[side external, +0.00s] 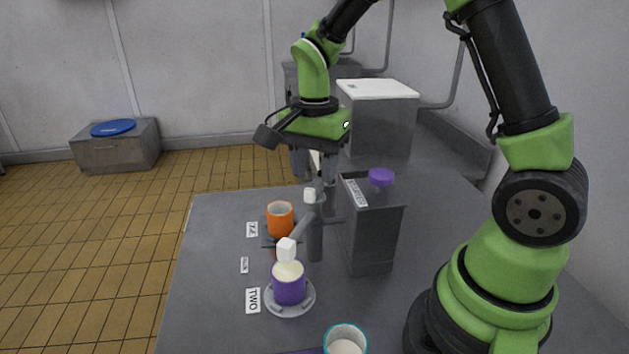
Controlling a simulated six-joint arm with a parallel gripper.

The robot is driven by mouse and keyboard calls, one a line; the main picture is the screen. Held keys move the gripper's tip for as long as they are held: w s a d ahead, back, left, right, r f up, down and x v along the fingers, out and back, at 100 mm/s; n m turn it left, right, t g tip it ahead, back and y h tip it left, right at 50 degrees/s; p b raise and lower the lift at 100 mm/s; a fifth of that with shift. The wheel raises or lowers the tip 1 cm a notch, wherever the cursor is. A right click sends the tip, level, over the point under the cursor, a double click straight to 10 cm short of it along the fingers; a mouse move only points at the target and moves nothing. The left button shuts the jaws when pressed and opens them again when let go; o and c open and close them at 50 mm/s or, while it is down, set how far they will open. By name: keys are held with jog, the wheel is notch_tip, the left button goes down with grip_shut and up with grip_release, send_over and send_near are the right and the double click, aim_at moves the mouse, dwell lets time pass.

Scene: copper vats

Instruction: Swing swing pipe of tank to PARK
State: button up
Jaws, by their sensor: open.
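The tank (371,240) is a grey box with a purple knob on top and a label on its upper edge. The swing pipe (303,229) is a grey arm on an upright post at the tank's left. Its white block end (287,250) is over the purple cup (289,287), on the side of the "TWO" label (253,300). A second white block (309,196) sits near the top of the post. My gripper (314,178) is open, pointing down just above that block. Its fingers partly overlap the tank's back, and whether they touch anything cannot be told.
An orange cup (280,220) stands behind the pipe beside a label (252,230). A small label (244,265), too small to read, lies between the cups. A pale-filled cup (345,341) is at the front edge. A large grey box (377,120) stands behind.

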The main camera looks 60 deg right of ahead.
aim_at(315, 183)
jog(key=shift+f, duration=1.6)
grip_shut()
jog(key=m, duration=0.5)
jog(key=shift+r+m, duration=0.1)
jog(key=shift+m, duration=0.3)
jog(key=m, duration=0.4)
jog(key=shift+m, duration=0.4)
